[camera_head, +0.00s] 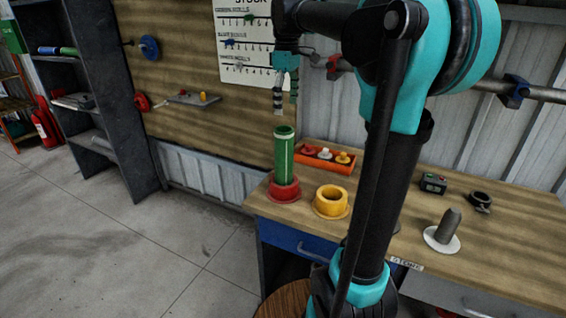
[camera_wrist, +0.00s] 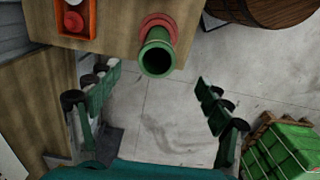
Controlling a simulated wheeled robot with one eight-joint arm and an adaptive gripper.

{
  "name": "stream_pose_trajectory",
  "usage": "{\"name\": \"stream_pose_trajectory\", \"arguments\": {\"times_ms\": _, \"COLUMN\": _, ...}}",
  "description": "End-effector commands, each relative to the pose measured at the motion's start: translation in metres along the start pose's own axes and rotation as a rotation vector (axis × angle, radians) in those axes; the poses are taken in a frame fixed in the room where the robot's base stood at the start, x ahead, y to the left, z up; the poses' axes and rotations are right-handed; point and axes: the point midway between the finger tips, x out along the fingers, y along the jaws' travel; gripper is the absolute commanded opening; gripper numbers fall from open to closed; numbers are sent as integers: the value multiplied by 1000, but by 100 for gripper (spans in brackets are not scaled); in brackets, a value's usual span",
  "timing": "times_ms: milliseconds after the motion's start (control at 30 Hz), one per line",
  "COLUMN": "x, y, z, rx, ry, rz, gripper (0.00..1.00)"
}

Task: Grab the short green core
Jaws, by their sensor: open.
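A green core (camera_head: 284,153) stands upright in a red flanged holder (camera_head: 284,190) at the left end of the workbench. In the wrist view its open round end (camera_wrist: 157,58) faces the camera, with the red holder (camera_wrist: 160,24) behind it. My gripper (camera_head: 286,97) is above the core in the head view, fingers pointing down, apart from it. In the wrist view my gripper (camera_wrist: 157,80) is open and empty, and the core's end shows between and slightly above the fingertips. Another green piece (camera_head: 69,51) lies beside a blue one on the left shelf.
A yellow flanged ring (camera_head: 331,201) stands right of the red holder. An orange tray (camera_head: 325,158) with small parts lies behind. A grey peg on a white disc (camera_head: 447,231) is further right. A wooden barrel (camera_wrist: 262,10) and a green-topped crate (camera_wrist: 283,148) are on the floor.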

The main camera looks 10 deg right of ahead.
Motion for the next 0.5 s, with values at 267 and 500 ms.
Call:
{"name": "stream_pose_trajectory", "arguments": {"times_ms": 267, "x": 56, "y": 0, "z": -1, "rx": 1, "ry": 0, "rz": 0, "gripper": 78}}
{"name": "stream_pose_trajectory", "arguments": {"times_ms": 500, "x": 88, "y": 0, "z": -1, "rx": 1, "ry": 0, "rz": 1, "gripper": 78}}
